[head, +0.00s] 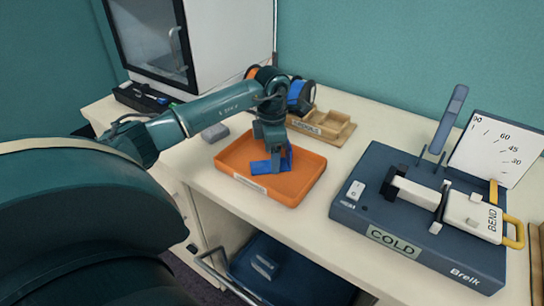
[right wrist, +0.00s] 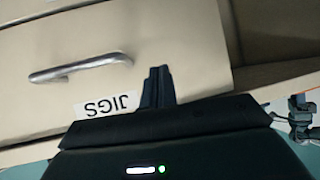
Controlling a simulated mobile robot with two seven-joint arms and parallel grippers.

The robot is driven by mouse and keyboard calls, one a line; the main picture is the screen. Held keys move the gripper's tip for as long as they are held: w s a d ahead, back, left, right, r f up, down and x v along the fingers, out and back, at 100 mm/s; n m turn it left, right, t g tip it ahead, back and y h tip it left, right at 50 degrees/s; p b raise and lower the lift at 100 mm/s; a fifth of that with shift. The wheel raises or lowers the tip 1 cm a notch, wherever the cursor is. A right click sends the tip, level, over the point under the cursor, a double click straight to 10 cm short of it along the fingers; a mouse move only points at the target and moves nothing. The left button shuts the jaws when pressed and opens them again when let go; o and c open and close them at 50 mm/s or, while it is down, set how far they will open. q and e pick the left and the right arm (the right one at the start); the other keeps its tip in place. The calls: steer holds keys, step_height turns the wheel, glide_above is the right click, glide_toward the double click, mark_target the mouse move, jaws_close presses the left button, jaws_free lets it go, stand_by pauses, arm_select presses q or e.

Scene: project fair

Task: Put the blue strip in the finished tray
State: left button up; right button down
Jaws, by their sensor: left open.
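The blue strip (head: 260,167) lies in the orange tray (head: 238,150) on the bench in the head view. It looks bent, with one part flat on the tray floor and another part standing up at the right. My left gripper (head: 274,162) points down into the tray, right at the strip, with its jaws open. The fingers hide part of the strip. My right gripper (right wrist: 158,87) shows only in the right wrist view, with its fingers together and nothing visible between them, in front of a drawer front marked JIGS.
A blue bending machine (head: 400,245) marked COLD stands right of the tray. A wooden holder (head: 325,128) and blue and orange rolls (head: 301,95) are behind the tray. A drawer handle (right wrist: 80,67) is near my right gripper.

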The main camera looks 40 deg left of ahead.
arm_select(q)
step_height(320, 180, up, 11)
steer(key=shift+b, duration=0.4)
steer(key=shift+s+f, duration=0.1)
stand_by(0.3)
